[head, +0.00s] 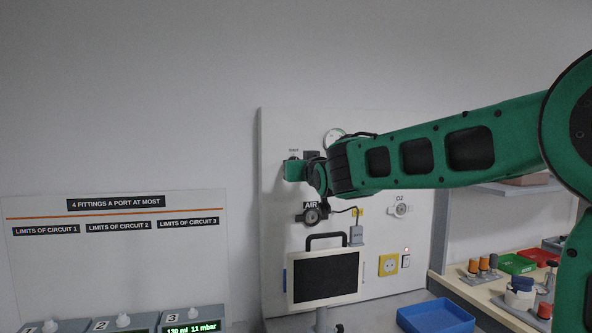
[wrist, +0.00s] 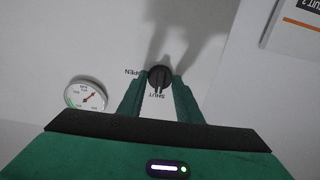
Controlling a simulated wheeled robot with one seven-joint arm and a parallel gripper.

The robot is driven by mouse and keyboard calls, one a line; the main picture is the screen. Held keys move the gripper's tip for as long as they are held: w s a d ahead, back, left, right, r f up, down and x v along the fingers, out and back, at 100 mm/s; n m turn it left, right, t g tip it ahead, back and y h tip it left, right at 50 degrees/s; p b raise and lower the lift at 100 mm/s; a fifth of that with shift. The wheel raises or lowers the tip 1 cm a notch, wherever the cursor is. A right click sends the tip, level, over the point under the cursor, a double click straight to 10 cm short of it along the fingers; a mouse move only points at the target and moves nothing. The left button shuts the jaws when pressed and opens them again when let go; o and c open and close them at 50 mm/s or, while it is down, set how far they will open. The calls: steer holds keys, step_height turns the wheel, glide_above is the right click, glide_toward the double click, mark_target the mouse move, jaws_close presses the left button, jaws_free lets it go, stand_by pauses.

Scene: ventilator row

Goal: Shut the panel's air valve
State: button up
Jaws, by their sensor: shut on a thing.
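The air valve is a small round dark knob (wrist: 159,74) on the white panel (head: 281,125). Its upside-down labels read OPEN on the left and SHUT below in the wrist view. The knob's ridge runs roughly up and down in the wrist view, with its lower end toward SHUT. My gripper (wrist: 160,83) has one green finger on each side of the knob and is shut on it. In the head view my gripper (head: 293,171) is at the panel's upper left, and the knob there is hidden behind it.
A round gauge (wrist: 86,95) is beside the knob. Below my wrist are the AIR outlet (head: 312,215) with a cable and a black-screened monitor (head: 325,276). The O2 outlet (head: 401,209) is to the right. A blue tray (head: 436,316) and a shelf with trays stand lower right.

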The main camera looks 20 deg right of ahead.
steer(key=o, duration=1)
steer(key=shift+w+d+f, duration=0.1)
steer(key=shift+f, duration=0.2)
steer(key=shift+o, duration=0.2)
steer(key=shift+r, duration=0.15)
steer(key=s, duration=1)
steer(key=shift+s, duration=0.4)
steer(key=s+d+f+m+g+h, duration=0.1)
steer(key=s+d+f+g, duration=0.3)
steer(key=f, duration=0.3)
steer(key=s+d+f+m+g+h, duration=0.1)
steer(key=s+d+f+g, duration=0.1)
steer(key=s+d+f, duration=0.35)
steer(key=s+d+f+m+g+h, duration=0.1)
steer(key=s+d+f+g, duration=0.2)
steer(key=d+f, duration=0.5)
steer(key=s+f+m+g+y, duration=0.1)
steer(key=s+f+g, duration=0.3)
steer(key=s, duration=0.9)
steer(key=s+f+m+g+y, duration=0.2)
steer(key=s+f+g, duration=0.3)
steer(key=s+f, duration=0.6)
steer(key=s, duration=0.3)
steer(key=shift+s+a+f+m, duration=0.15)
steer(key=shift+a+m, duration=0.05)
steer(key=shift+m, duration=0.1)
